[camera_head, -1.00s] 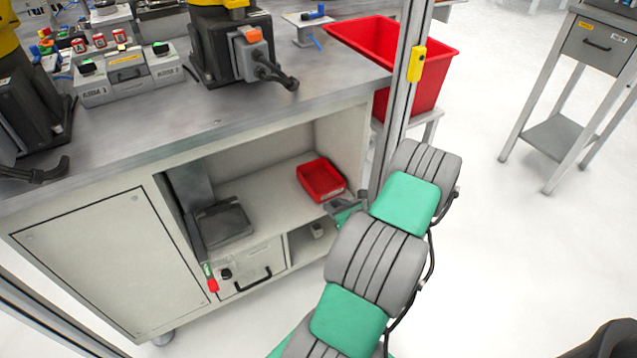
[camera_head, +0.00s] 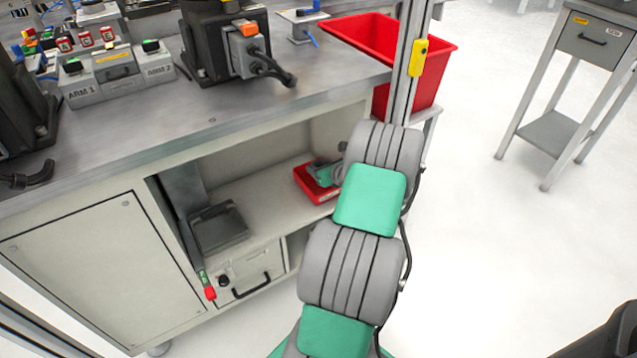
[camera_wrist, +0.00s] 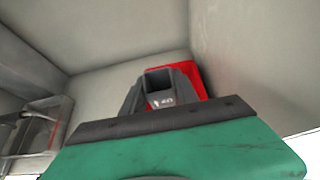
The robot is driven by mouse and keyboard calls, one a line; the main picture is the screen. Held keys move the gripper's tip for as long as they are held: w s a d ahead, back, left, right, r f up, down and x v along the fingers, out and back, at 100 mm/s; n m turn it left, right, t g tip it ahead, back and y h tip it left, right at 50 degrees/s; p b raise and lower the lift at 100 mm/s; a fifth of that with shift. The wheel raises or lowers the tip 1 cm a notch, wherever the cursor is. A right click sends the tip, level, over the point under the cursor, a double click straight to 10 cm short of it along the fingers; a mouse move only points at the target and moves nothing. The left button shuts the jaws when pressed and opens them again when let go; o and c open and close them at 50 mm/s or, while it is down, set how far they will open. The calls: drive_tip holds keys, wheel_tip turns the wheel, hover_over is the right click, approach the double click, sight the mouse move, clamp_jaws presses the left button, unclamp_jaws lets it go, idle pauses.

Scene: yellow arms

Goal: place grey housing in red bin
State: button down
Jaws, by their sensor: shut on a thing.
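My gripper (camera_head: 322,172) is inside the open cabinet, over the small red bin (camera_head: 309,184) on the shelf, and partly covers it. In the wrist view, my gripper (camera_wrist: 165,98) is shut on the grey housing (camera_wrist: 162,80), a dark grey block with a square opening on top. The red bin (camera_wrist: 191,70) shows behind the housing in the wrist view. The bin's near part is hidden by the housing and the gripper. I cannot tell the height between housing and bin. In the head view the housing cannot be made out clearly.
A larger red crate (camera_head: 440,75) stands right of the bench, behind a metal post (camera_head: 405,75). A dark grey tray (camera_head: 219,228) lies on the shelf to the left. The cabinet's walls and the bench top (camera_head: 215,120) close in the space around my gripper.

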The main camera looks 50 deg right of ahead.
drive_tip(key=f, duration=0.1)
drive_tip(key=w+d+f+b, duration=0.1)
drive_tip(key=w+d+f, duration=0.1)
drive_tip(key=f, duration=0.1)
drive_tip(key=shift+w, duration=0.1)
drive_tip(key=f+b, duration=0.2)
drive_tip(key=f, duration=0.1)
drive_tip(key=shift+d+f, duration=0.2)
drive_tip(key=shift+r, duration=0.15)
drive_tip(key=c, duration=0.9)
unclamp_jaws()
